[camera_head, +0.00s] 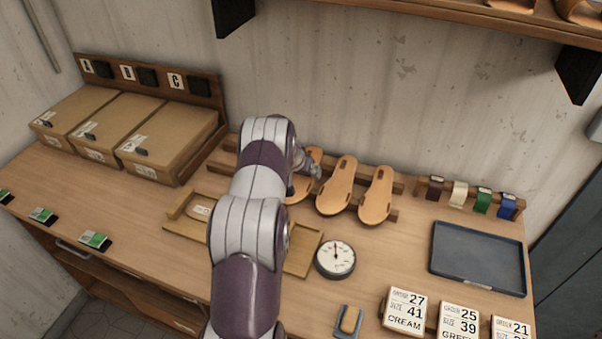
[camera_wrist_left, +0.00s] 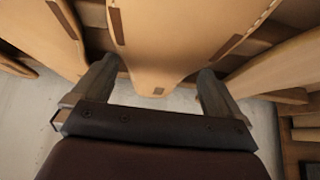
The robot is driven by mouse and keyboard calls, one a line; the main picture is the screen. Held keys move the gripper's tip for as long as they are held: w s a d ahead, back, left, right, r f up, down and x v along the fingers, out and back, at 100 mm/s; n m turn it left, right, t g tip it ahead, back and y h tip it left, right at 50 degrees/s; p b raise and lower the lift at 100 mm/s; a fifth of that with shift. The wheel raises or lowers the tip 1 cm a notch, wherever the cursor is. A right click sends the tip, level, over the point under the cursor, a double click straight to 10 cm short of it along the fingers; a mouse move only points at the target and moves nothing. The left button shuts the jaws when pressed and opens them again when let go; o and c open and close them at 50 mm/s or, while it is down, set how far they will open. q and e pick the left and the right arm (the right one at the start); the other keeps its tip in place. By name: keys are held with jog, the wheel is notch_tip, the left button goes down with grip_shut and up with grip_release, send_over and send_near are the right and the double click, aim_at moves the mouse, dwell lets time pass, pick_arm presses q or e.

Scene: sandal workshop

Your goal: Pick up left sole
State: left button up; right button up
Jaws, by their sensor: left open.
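Tan shoe soles stand on a wooden rack (camera_head: 395,215) at the back of the bench. The sole at the left (camera_head: 313,157) is partly hidden by my left arm and gripper; a middle sole (camera_head: 337,186) and a right sole (camera_head: 377,196) show clearly. My left gripper (camera_head: 306,166) is at the left visible sole. In the left wrist view the left gripper (camera_wrist_left: 155,78) is open, with the narrow end of a sole (camera_wrist_left: 158,40) between its fingers. Contact cannot be told. Other soles lie on both sides there. My right gripper is out of view.
A round dial (camera_head: 335,258) and a wooden tray (camera_head: 302,258) lie in front of the rack. Cardboard boxes (camera_head: 168,140) stand left. A dark tray (camera_head: 478,258), coloured strap holders (camera_head: 482,201) and number cards (camera_head: 404,309) are right. A shelf (camera_head: 480,18) hangs above.

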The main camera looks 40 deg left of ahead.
pick_arm(q)
jog(key=shift+d+r, duration=0.1)
jog(key=shift+r, duration=0.05)
jog(key=c, duration=0.8)
jog(key=shift+c, duration=0.2)
